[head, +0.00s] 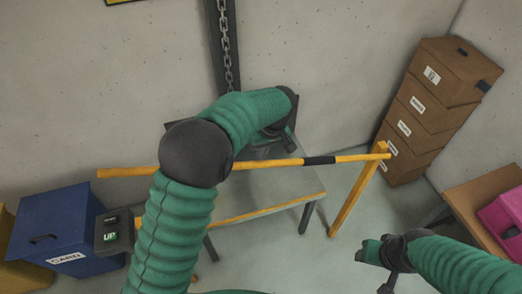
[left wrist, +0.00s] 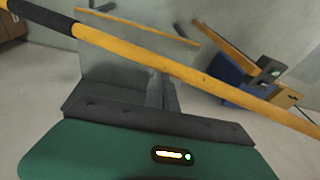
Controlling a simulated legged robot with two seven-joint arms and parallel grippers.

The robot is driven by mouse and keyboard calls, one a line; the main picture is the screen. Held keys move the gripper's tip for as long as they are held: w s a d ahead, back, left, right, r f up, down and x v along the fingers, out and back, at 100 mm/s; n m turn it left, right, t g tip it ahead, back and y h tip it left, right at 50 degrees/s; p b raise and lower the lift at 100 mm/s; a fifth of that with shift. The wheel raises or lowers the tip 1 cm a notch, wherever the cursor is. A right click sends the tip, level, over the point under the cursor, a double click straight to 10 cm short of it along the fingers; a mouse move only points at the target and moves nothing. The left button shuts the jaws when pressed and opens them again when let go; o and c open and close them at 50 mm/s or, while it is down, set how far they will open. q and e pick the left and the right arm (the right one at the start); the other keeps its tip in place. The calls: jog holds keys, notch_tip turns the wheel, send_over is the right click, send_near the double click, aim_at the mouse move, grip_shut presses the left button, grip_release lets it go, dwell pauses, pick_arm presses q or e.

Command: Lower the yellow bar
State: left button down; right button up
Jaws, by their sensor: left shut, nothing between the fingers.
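The yellow bar (head: 262,163) with a black band crosses the head view almost level, from the left to the top of a yellow post (head: 358,195) on the right. It also crosses the left wrist view (left wrist: 190,75) slantwise. My left arm passes in front of part of it. My left gripper (head: 288,142) is shut and empty, beyond the bar's middle in the head view; whether it touches the bar I cannot tell. My right gripper (head: 376,268) is at the lower right, apart from the bar; its jaws are unclear.
A dark control box (head: 114,232) with a lit green "UP" stands at the left by a blue bin (head: 52,222). A grey table (head: 268,190) with a yellow edge lies behind the bar. Stacked brown boxes (head: 425,105) stand right. A pink box (head: 503,222) sits at the far right.

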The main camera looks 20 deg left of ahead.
pick_arm(q)
jog(key=shift+s+f, duration=0.35)
jog(key=shift+f, duration=0.1)
pick_arm(e)
jog(key=shift+s+d+r, duration=0.15)
jog(key=shift+s+r, duration=0.05)
jog(key=shift+r, duration=0.15)
